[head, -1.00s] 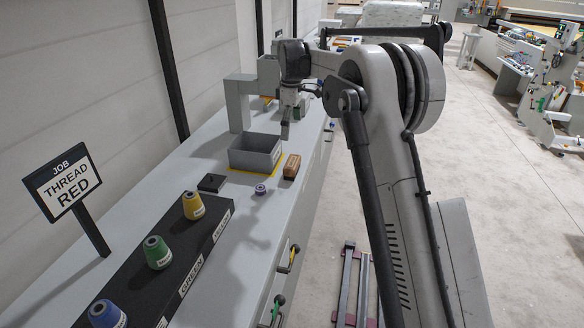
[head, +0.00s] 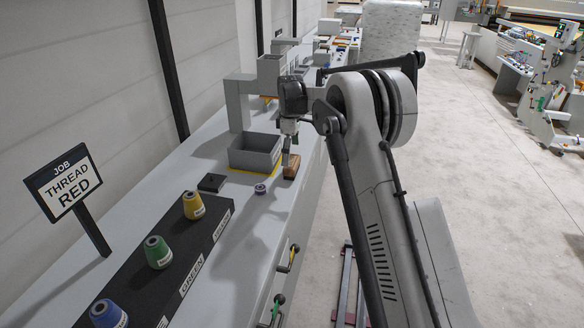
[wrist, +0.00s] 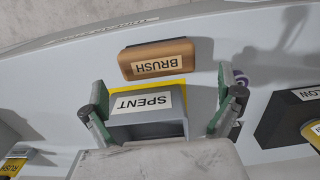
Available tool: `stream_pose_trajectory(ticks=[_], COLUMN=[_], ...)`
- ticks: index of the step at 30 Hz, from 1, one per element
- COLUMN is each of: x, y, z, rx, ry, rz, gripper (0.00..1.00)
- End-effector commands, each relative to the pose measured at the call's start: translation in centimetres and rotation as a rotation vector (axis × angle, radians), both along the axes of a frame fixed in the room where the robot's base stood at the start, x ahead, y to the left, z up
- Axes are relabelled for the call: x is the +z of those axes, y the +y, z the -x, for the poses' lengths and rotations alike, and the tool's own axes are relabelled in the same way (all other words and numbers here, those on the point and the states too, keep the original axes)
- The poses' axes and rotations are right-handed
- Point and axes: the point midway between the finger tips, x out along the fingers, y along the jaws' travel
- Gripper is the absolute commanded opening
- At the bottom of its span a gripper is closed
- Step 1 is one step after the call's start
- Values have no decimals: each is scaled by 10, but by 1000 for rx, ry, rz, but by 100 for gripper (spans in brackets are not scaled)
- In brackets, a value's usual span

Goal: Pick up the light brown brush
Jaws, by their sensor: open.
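The light brown brush (head: 292,167) lies on the grey bench, right of the grey bin, in the head view. In the wrist view the brush (wrist: 157,58) is a wooden block labelled BRUSH, in the upper middle. My gripper (head: 287,153) is near the brush, overlapping its left end in the head view; I cannot tell the height gap. In the wrist view my gripper (wrist: 161,78) is open and empty, with its fingers spread wider than the brush. The brush lies just beyond the fingertips in that view.
The grey bin (head: 255,152), labelled SPENT in the wrist view (wrist: 148,130), stands on a yellow mat close to the brush. A small purple spool (head: 260,188) is nearby. Thread cones (head: 158,252) stand in a black rack along the bench.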

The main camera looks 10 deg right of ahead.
Motion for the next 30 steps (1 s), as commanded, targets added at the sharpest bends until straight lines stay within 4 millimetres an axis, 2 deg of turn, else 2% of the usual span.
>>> stream_pose_trajectory(ticks=[12, 19, 27, 30], x=[-47, -49, -49, -48], y=[-6, -6, -6, -5], z=[-2, -2, -2, -2], rx=[0, 0, 0, 0], ry=[0, 0, 0, 0], rz=[0, 0, 0, 0], gripper=[100, 99, 63, 54])
